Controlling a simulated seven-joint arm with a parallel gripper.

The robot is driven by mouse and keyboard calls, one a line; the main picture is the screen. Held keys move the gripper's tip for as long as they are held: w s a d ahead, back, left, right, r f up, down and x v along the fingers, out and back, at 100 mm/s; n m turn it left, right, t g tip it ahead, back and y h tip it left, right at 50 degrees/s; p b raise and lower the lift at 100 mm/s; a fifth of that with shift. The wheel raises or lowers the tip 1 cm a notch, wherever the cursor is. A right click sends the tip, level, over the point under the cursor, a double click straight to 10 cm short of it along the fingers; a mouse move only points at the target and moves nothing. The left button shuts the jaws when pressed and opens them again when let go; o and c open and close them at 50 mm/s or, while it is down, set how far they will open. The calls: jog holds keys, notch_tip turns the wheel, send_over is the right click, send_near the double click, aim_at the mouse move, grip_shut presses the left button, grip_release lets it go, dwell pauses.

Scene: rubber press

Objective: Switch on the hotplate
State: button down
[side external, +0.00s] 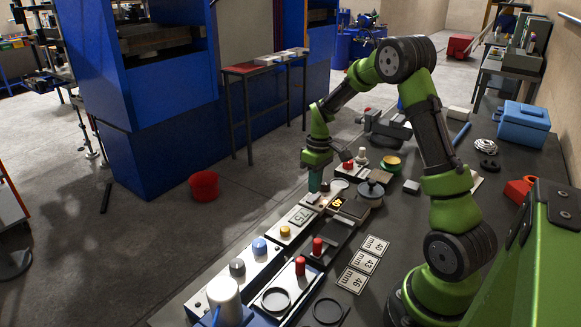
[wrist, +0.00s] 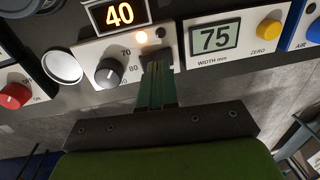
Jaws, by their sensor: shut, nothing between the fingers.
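The hotplate's control panel (wrist: 90,50) shows in the wrist view as a pale face with a black dial knob (wrist: 108,72) marked 70 and 80. A small black button (wrist: 160,32) sits right of the lamp. A display (wrist: 118,14) above reads 40, and it also glows in the side view (side external: 337,203). My gripper (wrist: 157,68) is shut and empty, its fingertips at the panel just right of the knob and below the button. Whether they touch the panel I cannot tell. In the side view, my gripper (side external: 313,192) points down at the panel row.
A display reading 75 (wrist: 215,38) with a yellow ZERO button (wrist: 269,29) stands to the right. A red knob (wrist: 14,95) and a silver disc (wrist: 62,68) lie to the left. A round metal lidded piece (side external: 370,190) stands behind the panels. Label cards (side external: 364,264) lie on the bench.

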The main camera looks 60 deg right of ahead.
aim_at(310, 201)
notch_tip(310, 201, up, 12)
jog(key=a, duration=0.2)
dwell(0.4)
jog(key=s+a+r+m+t, duration=0.2)
jog(key=s+a+r+t, duration=0.1)
jog(key=s+a, duration=0.4)
jog(key=s+a+r+m+t, duration=0.2)
jog(key=s+a+r+t, duration=0.2)
jog(key=a, duration=0.9)
jog(key=s, duration=0.3)
jog(key=shift+s+a+y, duration=0.15)
jog(key=shift+a+y, duration=0.05)
jog(key=shift+y, duration=0.2)
jog(key=c, duration=1.8)
grip_release()
